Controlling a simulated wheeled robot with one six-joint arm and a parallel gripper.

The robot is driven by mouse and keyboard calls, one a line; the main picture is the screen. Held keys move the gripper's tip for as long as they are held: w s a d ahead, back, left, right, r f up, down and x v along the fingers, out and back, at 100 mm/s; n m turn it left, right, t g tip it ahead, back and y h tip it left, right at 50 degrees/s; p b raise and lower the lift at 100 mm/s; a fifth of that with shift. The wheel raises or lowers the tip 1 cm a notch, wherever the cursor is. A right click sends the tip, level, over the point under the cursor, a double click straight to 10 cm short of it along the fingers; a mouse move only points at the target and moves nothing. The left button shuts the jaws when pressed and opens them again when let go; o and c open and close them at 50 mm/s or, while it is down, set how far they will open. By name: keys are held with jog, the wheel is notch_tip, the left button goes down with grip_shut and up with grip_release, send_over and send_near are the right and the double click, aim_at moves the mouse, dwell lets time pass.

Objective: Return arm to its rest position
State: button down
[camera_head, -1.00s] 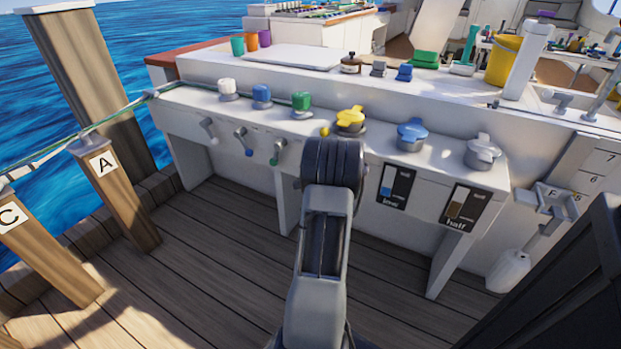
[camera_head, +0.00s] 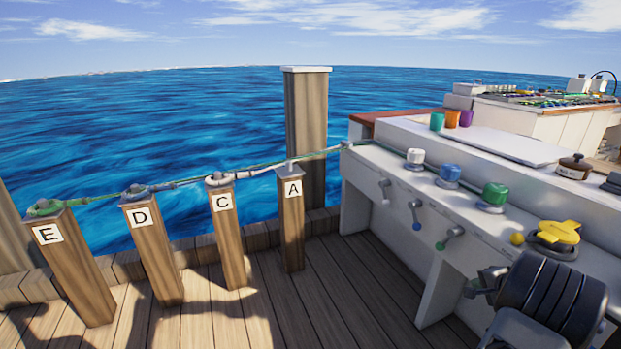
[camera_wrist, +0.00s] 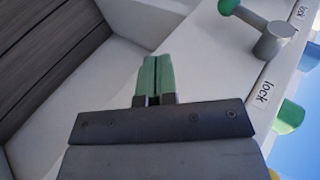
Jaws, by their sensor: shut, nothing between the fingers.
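My gripper (camera_wrist: 155,72) is in the middle of the wrist view. Its two green fingers lie side by side, shut and empty. In the head view a small part of my gripper (camera_head: 478,285) shows at the lower right, beside the dark rounded joint of my arm (camera_head: 550,300). It is in front of the white console (camera_head: 385,160), below the levers. The wrist view shows a green-tipped lever (camera_wrist: 228,7) and a "lock" label (camera_wrist: 264,92) to the right of the fingers, apart from them. The rest of my arm is mostly out of view.
The console carries white (camera_head: 415,157), blue (camera_head: 449,174), green (camera_head: 494,195) and yellow (camera_head: 558,233) knobs, with small levers on its front. Wooden posts E (camera_head: 70,265), D (camera_head: 150,250), C (camera_head: 227,235) and A (camera_head: 291,220) stand left, joined by a rope. The deck (camera_head: 330,300) between is clear.

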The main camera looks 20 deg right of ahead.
jog(key=w+a+r+n+g+y+p, duration=0.2)
jog(key=w+a+r+n+p, duration=0.15)
jog(key=a+r+p, duration=0.7)
jog(key=w+a+r+n+g+y+p, duration=0.15)
jog(key=w+a+r+n+p, duration=0.35)
jog(key=a+r, duration=1)
jog(key=s+a+r+n+g+h+p, duration=0.1)
jog(key=s+a+r+n+p, duration=0.3)
jog(key=s+a+r+p, duration=0.4)
jog(key=s+a+r+n+g+h+p, duration=0.1)
jog(key=s+a+r+n+g+p, duration=0.1)
jog(key=s+a+r+n+p, duration=0.3)
jog(key=s+a+r+p, duration=0.4)
jog(key=a+r+p, duration=0.3)
jog(key=r+p, duration=0.1)
jog(key=shift+s+a+r, duration=0.15)
jog(key=shift+a+r, duration=0.15)
jog(key=shift+r, duration=0.6)
